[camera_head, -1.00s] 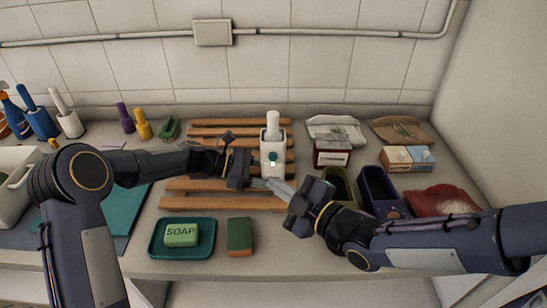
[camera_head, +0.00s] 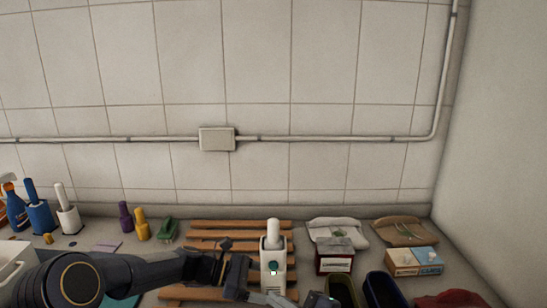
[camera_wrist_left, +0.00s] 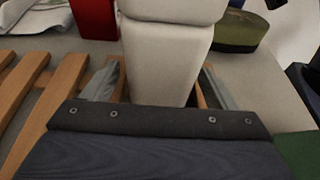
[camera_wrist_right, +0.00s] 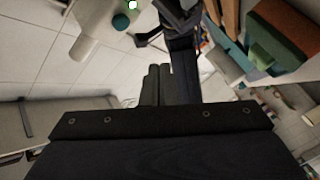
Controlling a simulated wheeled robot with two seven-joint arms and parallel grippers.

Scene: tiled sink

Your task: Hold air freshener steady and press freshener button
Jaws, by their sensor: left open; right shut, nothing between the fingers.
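The air freshener (camera_head: 273,248) is white and stands upright on a wooden slatted rack (camera_head: 205,237). Its round green button (camera_head: 273,265) faces me, with a small light below it. The right wrist view also shows its white body (camera_wrist_right: 92,32) and the green button (camera_wrist_right: 121,21). My left gripper (camera_head: 256,284) is open at its lower left; in the left wrist view its fingers (camera_wrist_left: 158,88) stand either side of the white body, apparently not pressing on it. My right gripper (camera_head: 268,298) is shut and empty, in front of and below the button, apart from it. Its fingertips (camera_wrist_right: 158,72) show in the right wrist view.
Purple (camera_head: 125,217) and yellow (camera_head: 141,224) bottles stand left. The tiled wall is behind.

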